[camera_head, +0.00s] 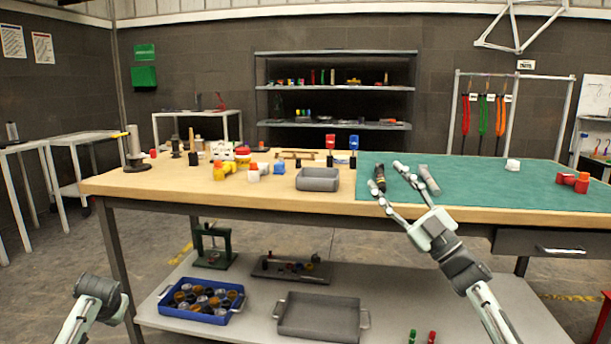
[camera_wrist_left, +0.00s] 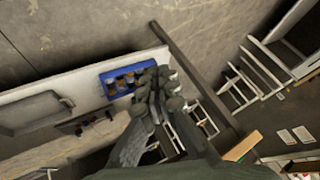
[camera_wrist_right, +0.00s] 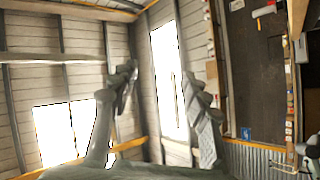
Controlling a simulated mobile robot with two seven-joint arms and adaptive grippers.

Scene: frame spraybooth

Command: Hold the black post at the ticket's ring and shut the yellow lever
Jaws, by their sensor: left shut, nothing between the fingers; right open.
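A thin yellow lever (camera_head: 120,134) juts left from a grey upright on a dark round base (camera_head: 137,165) at the table's left end. Small dark posts (camera_head: 193,150) stand to its right. I cannot tell which post is meant, and no ticket or ring can be made out. My right gripper (camera_head: 386,176) is open over the green mat, its fingers near a dark cylinder (camera_head: 380,178); its fingers also show in the right wrist view (camera_wrist_right: 160,78). My left gripper (camera_wrist_left: 158,78) is shut and empty, low at the front left, far from the lever.
The wooden table (camera_head: 130,186) carries a grey tray (camera_head: 318,180) and several small coloured items. The green mat (camera_head: 470,190) holds a grey cylinder (camera_head: 430,180) and red pieces (camera_head: 582,183). The lower shelf bears a blue tray (camera_head: 160,306) of caps and a grey tray (camera_head: 318,318).

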